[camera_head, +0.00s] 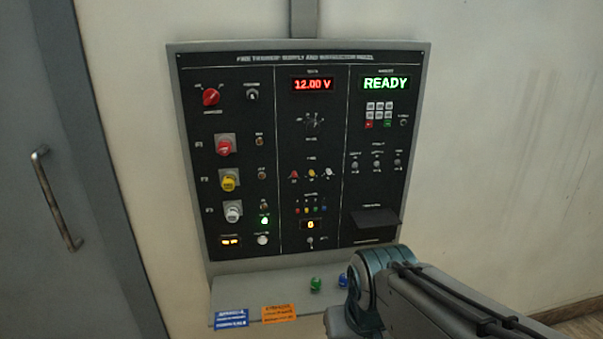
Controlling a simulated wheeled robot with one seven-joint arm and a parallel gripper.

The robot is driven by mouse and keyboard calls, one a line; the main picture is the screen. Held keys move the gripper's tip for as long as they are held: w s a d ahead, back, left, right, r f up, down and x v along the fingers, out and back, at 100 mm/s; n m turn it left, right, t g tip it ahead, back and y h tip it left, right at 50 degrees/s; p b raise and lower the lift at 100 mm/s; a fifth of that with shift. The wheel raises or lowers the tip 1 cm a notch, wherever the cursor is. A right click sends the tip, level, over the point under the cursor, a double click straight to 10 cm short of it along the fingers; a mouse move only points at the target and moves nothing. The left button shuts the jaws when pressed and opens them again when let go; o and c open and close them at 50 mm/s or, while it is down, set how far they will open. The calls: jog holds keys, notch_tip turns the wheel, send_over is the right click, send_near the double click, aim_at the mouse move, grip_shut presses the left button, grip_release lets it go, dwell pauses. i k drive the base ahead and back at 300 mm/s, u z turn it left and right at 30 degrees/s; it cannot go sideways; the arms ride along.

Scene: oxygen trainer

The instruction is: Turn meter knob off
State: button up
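The black trainer panel (330,160) is mounted on the wall. Its middle column has a red display (313,84) reading 12.00 V. Below that display is a small dark rotary knob (314,122) with marks around it, which looks like the meter knob. It is too small and dark to tell which mark it points to. Nothing covers it. My arm shows at the lower right, in front of the panel's lower right corner and shelf. My gripper is not in view, so whether it is open or shut is hidden.
A red rotary knob (211,97) sits upper left. A grey door (75,150) with a handle stands left. The wall right is bare.

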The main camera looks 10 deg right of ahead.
aim_at(312, 126)
jog(key=k, duration=0.5)
jog(key=u, duration=1.65)
jog(key=i, duration=0.9)
jog(key=z, duration=1.7)
